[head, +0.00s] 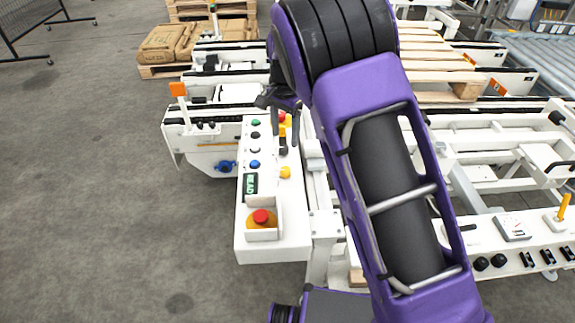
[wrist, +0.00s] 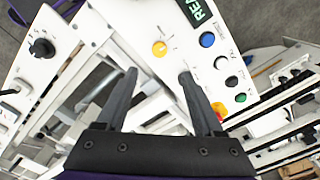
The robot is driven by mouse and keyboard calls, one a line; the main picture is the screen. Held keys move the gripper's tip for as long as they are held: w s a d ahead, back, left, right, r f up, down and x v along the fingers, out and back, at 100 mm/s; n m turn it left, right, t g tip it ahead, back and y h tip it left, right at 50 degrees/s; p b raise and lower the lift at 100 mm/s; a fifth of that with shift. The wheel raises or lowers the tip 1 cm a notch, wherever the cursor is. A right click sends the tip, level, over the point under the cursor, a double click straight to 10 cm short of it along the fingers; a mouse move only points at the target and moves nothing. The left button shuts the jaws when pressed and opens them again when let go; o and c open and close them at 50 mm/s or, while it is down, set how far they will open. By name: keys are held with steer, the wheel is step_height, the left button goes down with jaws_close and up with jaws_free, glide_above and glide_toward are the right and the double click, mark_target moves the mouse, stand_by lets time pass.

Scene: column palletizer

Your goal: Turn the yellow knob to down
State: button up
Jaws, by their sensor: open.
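The yellow knob (head: 285,172) sits on the white control panel (head: 285,238), right of the blue button and the small display. In the wrist view the yellow knob (wrist: 159,48) shows just beyond the fingertips, between their lines. Its pointing direction is too small to tell. My gripper (head: 284,140) is above the panel, a little farther back than the knob. In the wrist view my gripper (wrist: 158,75) is open with nothing between its fingers, and I see no contact with the knob.
A red emergency button (head: 262,216) stands at the panel's near end. A blue button (head: 255,164), a green button (head: 255,122) and others line its left side. A black rotary knob (wrist: 42,48) is on another panel. White conveyor frames lie to the right; open floor is at left.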

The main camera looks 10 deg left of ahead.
mark_target(286, 170)
step_height(286, 170, down, 13)
steer(key=shift+r+b, duration=0.15)
steer(key=shift+b, duration=0.3)
jaws_close()
